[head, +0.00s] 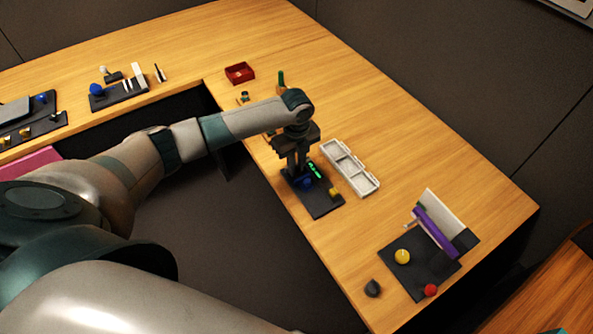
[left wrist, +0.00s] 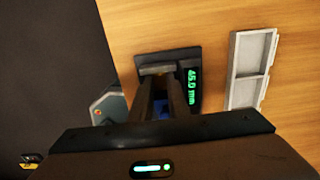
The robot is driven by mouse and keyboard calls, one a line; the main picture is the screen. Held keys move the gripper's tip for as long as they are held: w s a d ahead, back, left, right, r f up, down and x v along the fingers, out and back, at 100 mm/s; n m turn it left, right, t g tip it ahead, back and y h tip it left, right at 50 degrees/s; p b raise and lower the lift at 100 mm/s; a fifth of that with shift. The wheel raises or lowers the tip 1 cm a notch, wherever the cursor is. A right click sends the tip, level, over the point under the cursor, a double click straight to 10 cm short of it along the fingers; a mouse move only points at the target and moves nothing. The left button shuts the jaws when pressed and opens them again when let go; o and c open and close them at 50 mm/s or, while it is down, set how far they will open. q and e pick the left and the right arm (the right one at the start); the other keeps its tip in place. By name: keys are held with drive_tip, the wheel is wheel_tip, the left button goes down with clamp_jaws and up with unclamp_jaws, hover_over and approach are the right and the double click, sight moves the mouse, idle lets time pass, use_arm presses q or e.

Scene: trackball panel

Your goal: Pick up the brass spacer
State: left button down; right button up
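My left gripper (head: 297,168) points down over a dark pad (head: 322,208) on the right stretch of the bench. In the left wrist view its two fingers (left wrist: 162,90) stand apart with a gap between them, and nothing is clearly held. A blue ball (head: 306,183) sits on the pad close to the fingertips. A small yellow-gold block (head: 335,192) is on the pad, to the right of the fingers; I cannot tell whether it is the brass spacer. Other small gold pieces (head: 24,132) lie at far left. My right gripper is not in view.
A green readout (left wrist: 191,83) by the fingers shows 65.0 mm. A white divided tray (head: 350,168) lies just right of the pad. A red box (head: 240,73) is behind. A panel with a yellow ball (head: 402,257) and a red ball (head: 430,290) is at front right.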

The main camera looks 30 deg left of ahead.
sight(299, 170)
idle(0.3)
use_arm(q)
drive_tip(key=shift+w+r+b, duration=0.1)
drive_tip(key=shift+r+b, duration=0.25)
drive_tip(key=shift+r, duration=0.2)
drive_tip(key=r+b, duration=0.1)
drive_tip(key=d+r, duration=0.1)
drive_tip(key=r, duration=0.1)
drive_tip(key=shift+r+b, duration=0.1)
drive_tip(key=shift+b, duration=0.25)
drive_tip(key=s+d+r+b, duration=0.1)
drive_tip(key=d+r+b, duration=0.2)
drive_tip(key=d+r, duration=0.3)
drive_tip(key=shift+s+d+r, duration=0.35)
drive_tip(key=shift+s+d, duration=0.05)
drive_tip(key=shift+d, duration=1.9)
drive_tip(key=shift+r, duration=0.1)
drive_tip(key=s+a+r+n+b, duration=0.1)
drive_tip(key=s+n, duration=0.5)
drive_tip(key=n, duration=0.6)
drive_tip(key=s+a+r+n+b, duration=0.1)
drive_tip(key=s+r+n, duration=0.3)
drive_tip(key=n, duration=0.8)
drive_tip(key=shift+s+a+r+b, duration=0.25)
drive_tip(key=shift+s+a+b, duration=0.15)
drive_tip(key=shift+s, duration=0.85)
